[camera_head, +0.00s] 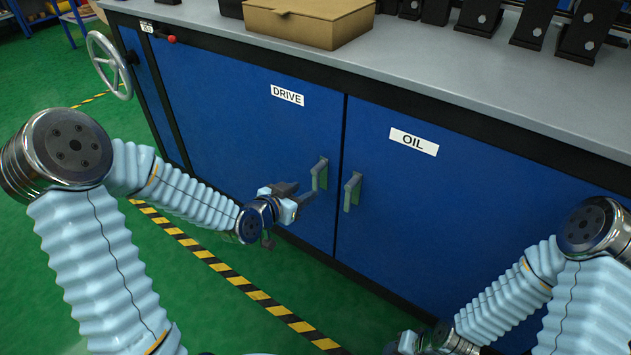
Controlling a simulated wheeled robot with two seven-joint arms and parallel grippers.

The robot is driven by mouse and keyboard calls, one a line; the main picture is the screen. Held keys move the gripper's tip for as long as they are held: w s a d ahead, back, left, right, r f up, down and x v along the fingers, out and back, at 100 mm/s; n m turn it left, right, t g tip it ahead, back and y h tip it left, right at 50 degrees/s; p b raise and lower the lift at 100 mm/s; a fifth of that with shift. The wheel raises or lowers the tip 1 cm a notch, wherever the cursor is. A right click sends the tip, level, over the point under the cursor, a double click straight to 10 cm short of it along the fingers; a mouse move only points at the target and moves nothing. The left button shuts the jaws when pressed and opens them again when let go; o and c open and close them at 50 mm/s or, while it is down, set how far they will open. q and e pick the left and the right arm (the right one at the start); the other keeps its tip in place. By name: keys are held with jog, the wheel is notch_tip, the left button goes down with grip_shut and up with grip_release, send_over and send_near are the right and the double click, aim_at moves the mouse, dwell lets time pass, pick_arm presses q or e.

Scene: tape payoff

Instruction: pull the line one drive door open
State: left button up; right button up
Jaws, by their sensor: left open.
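The blue door labelled DRIVE (235,130) is shut flush in the cabinet front, left of the dark vertical gap. Its grey-green upright handle (320,174) stands near the door's right edge. My left gripper (308,196) is open, with its fingers close to the left of the handle's lower part. I cannot tell whether they touch it. My right arm comes in from the right, low in the picture; its gripper's fingers are not clearly seen at the bottom edge.
The OIL door (450,200) is shut, and its own handle (353,190) stands just right of the DRIVE handle. A cardboard box (305,22) sits on the grey top. A handwheel (108,65) projects at the left. Striped floor tape (230,272) crosses the green floor.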

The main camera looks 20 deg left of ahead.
aim_at(314, 186)
pick_arm(q)
jog(key=x, duration=0.7)
jog(key=shift+w+f, duration=0.15)
jog(key=shift+w, duration=0.05)
grip_shut()
